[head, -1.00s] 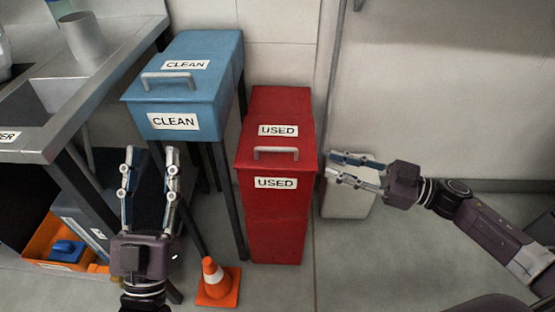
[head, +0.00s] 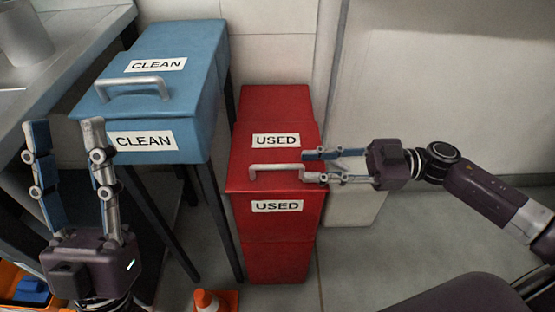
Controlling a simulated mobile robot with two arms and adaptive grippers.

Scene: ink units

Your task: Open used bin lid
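The red used bin (head: 275,236) stands on the floor in the middle of the head view, with USED labels on its lid and front. Its lid (head: 275,112) is shut. A silver handle (head: 276,168) runs across the lid's front part. My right gripper (head: 304,166) is open, with its fingertips at the right end of the handle. I cannot tell whether they touch it. My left gripper (head: 64,125) is open and empty, pointing up in front of the table at the left.
A blue clean bin (head: 192,93) on dark legs stands left of the red bin. An orange cone (head: 215,301) is on the floor in front. A white box (head: 352,207) stands right of the red bin. A metal sink table (head: 70,60) is at the left.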

